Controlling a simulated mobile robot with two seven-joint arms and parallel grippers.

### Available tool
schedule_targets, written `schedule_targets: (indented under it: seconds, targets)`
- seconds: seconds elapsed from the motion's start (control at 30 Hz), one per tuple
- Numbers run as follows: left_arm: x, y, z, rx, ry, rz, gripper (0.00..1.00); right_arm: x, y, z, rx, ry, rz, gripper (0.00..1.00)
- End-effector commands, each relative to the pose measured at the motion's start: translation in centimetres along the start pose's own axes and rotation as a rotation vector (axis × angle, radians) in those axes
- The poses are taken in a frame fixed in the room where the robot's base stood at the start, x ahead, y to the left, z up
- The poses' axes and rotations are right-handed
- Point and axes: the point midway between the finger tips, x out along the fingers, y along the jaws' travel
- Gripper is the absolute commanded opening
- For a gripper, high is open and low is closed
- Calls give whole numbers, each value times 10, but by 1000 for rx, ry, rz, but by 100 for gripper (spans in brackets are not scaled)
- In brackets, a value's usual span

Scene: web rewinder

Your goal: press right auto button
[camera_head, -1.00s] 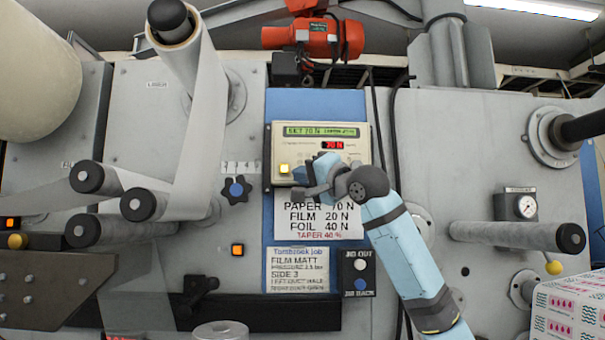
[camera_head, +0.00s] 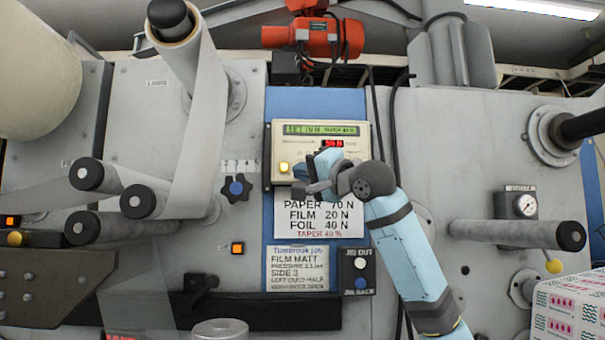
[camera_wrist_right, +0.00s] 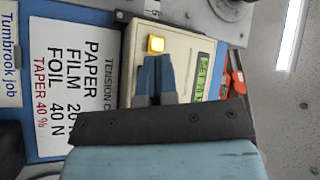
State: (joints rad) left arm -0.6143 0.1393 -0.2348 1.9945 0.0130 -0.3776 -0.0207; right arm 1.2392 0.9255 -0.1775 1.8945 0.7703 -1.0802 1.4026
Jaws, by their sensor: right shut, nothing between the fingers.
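A cream tension control panel (camera_head: 285,145) with a green display (camera_head: 320,130) is mounted on the blue strip of the machine. A lit yellow square button (camera_head: 284,168) sits at its lower left, and it also shows in the wrist view (camera_wrist_right: 155,44). I cannot read a label for it. My right gripper (camera_head: 303,178) is in front of the lower panel, just right of the button in the head view, and covers part of the panel. In the wrist view its shut, empty blue fingertips (camera_wrist_right: 154,60) point at the button. I cannot tell whether they touch it. My left gripper is not in view.
A blue knob (camera_head: 237,188) and rollers (camera_head: 137,202) stand to the left. Another roller (camera_head: 520,235) projects on the right, above a printed box (camera_head: 565,310).

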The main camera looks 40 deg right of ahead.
Motion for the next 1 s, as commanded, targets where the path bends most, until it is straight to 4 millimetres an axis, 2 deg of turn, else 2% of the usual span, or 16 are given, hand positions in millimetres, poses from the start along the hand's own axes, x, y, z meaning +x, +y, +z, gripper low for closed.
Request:
schedule_targets:
  seconds: [0.43,1.0]
  targets:
    - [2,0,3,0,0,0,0,-30,-22,21,0,1,-2,0]
    - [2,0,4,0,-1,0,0,-32,-23,23,0,1,-1,0]
